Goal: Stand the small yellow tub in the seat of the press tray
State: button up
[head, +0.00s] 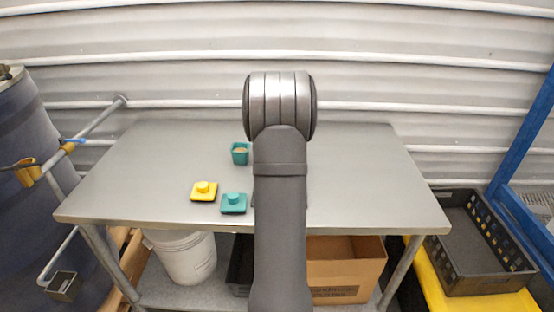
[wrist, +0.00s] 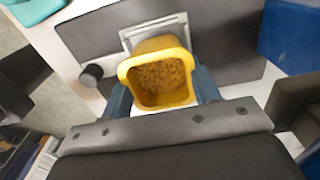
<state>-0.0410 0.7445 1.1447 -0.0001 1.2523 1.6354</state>
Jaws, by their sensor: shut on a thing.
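The small yellow tub (wrist: 160,100), filled with brown grains, is in the wrist view with its mouth toward the camera. My gripper (wrist: 162,92) is shut on it, one blue finger on each side. Past the tub lies the grey press tray (wrist: 232,45). Its pale square-framed seat (wrist: 140,36) shows just beyond the tub's far side, partly hidden by it. I cannot tell whether the tub's base touches the seat. In the head view my arm hides my gripper, the yellow tub and the press tray.
A dark round knob (wrist: 91,76) is at the tray's left. On the table (head: 350,180) stand a filled teal tub (head: 240,148), a yellow lid (head: 203,191) and a teal lid (head: 233,204), left of my arm. The table's visible right side is clear.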

jog(key=shift+f, duration=0.3)
dwell(0.5)
jog(key=o, duration=0.9)
notch_tip(320, 180, up, 8)
jog(key=shift+f, duration=0.25)
dwell(0.4)
